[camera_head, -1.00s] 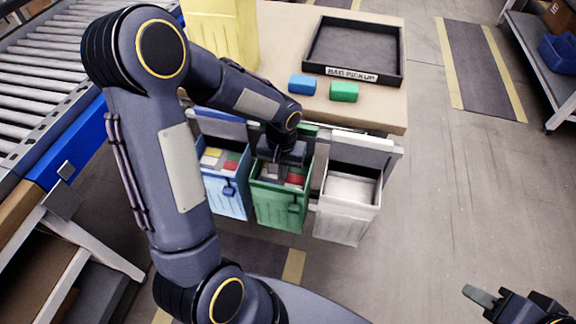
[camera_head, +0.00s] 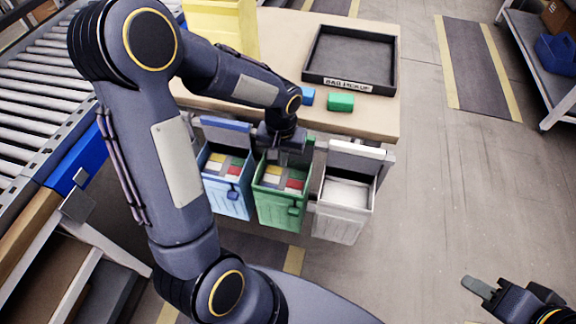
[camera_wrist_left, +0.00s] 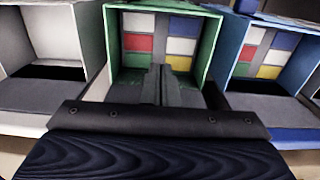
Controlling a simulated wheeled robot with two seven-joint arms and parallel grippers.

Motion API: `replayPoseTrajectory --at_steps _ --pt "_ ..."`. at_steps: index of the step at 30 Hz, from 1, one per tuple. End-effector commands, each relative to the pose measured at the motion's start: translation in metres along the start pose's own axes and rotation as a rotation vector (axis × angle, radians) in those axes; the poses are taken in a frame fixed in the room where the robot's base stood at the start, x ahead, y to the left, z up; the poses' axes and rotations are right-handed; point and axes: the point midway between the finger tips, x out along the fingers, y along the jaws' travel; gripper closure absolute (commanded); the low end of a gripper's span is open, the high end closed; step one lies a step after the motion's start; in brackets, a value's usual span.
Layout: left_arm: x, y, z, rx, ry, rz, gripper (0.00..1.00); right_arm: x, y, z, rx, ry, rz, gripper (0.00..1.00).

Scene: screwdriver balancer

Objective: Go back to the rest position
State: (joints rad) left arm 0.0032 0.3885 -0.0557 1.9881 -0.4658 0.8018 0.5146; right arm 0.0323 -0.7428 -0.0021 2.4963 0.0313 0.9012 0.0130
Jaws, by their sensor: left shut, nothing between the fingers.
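My left gripper (camera_head: 284,152) hangs over the back edge of the green bin (camera_head: 281,213) at the front of the table. In the left wrist view its fingers (camera_wrist_left: 166,84) are shut and empty, pointing at the green bin's opening (camera_wrist_left: 107,45). My left arm is bent across the left of the head view. My right gripper (camera_head: 500,297) is partly in view at the lower right, over the floor; its finger spacing is unclear.
A blue bin (camera_head: 226,192) with coloured blocks and a pale, seemingly empty bin (camera_head: 341,217) flank the green one. The table (camera_head: 376,122) holds a black tray (camera_head: 350,86), a blue block (camera_head: 308,96), a green block (camera_head: 341,102) and a yellow container (camera_head: 222,25). A roller conveyor (camera_head: 35,110) stands left.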

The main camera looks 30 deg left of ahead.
Motion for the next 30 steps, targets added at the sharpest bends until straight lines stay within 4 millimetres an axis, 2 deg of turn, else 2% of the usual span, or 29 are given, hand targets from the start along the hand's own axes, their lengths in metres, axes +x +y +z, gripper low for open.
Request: replayPoseTrajectory --at_steps 2,16,19,20,23,27,30 --pt "-0.008 0.000 0.000 0.000 0.000 0.000 1.00 -0.005 -0.003 -0.003 0.000 0.000 0.000 0.64" --pt "-0.006 0.000 0.000 0.000 0.000 0.000 1.00 -0.004 -0.002 -0.002 0.000 0.000 0.000 0.64" --pt "-0.015 -0.001 0.002 -0.002 0.007 0.008 1.00 -0.007 -0.003 -0.003 0.000 0.000 0.000 0.64" --pt "-0.022 -0.002 0.004 -0.003 0.012 0.015 1.00 -0.009 -0.004 -0.005 0.000 0.000 0.000 0.64" --pt "-0.059 -0.006 0.016 -0.007 0.045 0.055 1.00 -0.021 -0.010 -0.011 0.000 0.000 0.000 0.64" --pt "-0.132 -0.012 0.052 -0.006 0.124 0.149 1.00 -0.044 -0.020 -0.022 0.000 0.000 0.000 0.64" --pt "-0.177 -0.013 0.084 0.006 0.191 0.223 1.00 -0.060 -0.028 -0.030 0.000 0.000 0.000 0.64"
